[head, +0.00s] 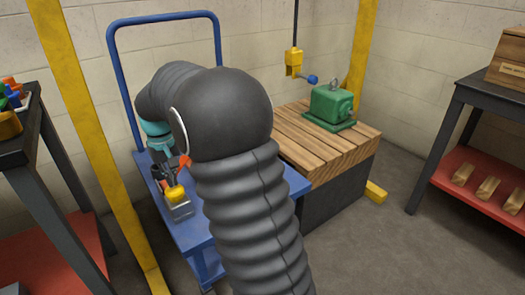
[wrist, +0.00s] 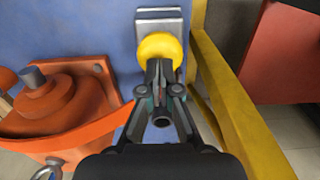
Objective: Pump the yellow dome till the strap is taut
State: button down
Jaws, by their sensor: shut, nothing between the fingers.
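The yellow dome (wrist: 158,48) sits on a grey metal plate (wrist: 158,16) on the blue cart. It also shows in the head view (head: 175,194), left of my arm. My gripper (wrist: 159,75) is shut and empty, its fingertips overlapping the dome's near edge in the wrist view; I cannot tell whether they touch it. An orange motor (wrist: 60,100) stands left of the gripper. An orange strap (wrist: 85,140) curves along its near side; how tight it is I cannot tell.
The blue cart (head: 175,233) has a tall handle and stands beside a yellow post (head: 100,150). A wooden-topped block (head: 335,145) bears a green motor (head: 331,104), with a yellow hoist hook (head: 293,61) hanging nearby. Dark shelves stand at both sides.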

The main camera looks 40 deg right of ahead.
jog(key=shift+f+b, duration=0.6)
jog(key=shift+f, duration=0.8)
jog(key=shift+r, duration=0.1)
notch_tip(320, 180, up, 4)
jog(key=p, duration=0.3)
jog(key=shift+p, duration=0.4)
jog(key=shift+f+b, duration=1.1)
jog(key=shift+f, duration=1)
jog(key=shift+r, duration=0.1)
jog(key=shift+r+p, duration=1.7)
jog(key=shift+r, duration=0.15)
